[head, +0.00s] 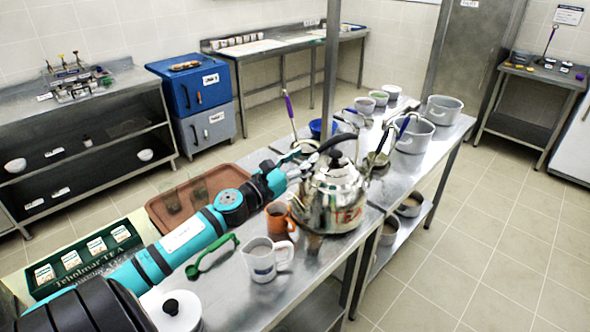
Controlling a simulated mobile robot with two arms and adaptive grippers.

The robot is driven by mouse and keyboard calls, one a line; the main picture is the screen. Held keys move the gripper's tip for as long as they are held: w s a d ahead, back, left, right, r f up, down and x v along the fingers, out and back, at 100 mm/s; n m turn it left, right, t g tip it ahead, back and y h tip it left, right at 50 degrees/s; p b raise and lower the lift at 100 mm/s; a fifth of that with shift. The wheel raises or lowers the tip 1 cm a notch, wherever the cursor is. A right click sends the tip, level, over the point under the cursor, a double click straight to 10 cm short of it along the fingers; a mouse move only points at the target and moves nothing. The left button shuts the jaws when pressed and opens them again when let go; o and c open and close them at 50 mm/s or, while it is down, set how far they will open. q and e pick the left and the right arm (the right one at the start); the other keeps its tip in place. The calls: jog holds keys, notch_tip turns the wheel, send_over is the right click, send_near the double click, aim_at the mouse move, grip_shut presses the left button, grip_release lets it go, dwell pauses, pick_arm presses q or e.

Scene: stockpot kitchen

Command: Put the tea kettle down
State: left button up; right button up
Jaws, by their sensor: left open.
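The shiny metal tea kettle (345,203), with a black lid knob and red TEA lettering, stands upright on the steel table (225,285), near its right edge. My left gripper (303,163) is open, right beside the kettle's upper left side and partly behind it. I cannot tell whether the fingers touch the kettle or its handle. My right gripper is not in view.
An orange mug (279,218), a white pitcher (262,262) and a green scoop (212,257) sit left of the kettle. A brown tray (160,212) and a tea box (84,262) lie further left. Steel pots (414,137) and ladles crowd the table behind.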

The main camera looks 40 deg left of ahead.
pick_arm(q)
jog(key=shift+s+a+f, duration=0.15)
jog(key=shift+s, duration=1.15)
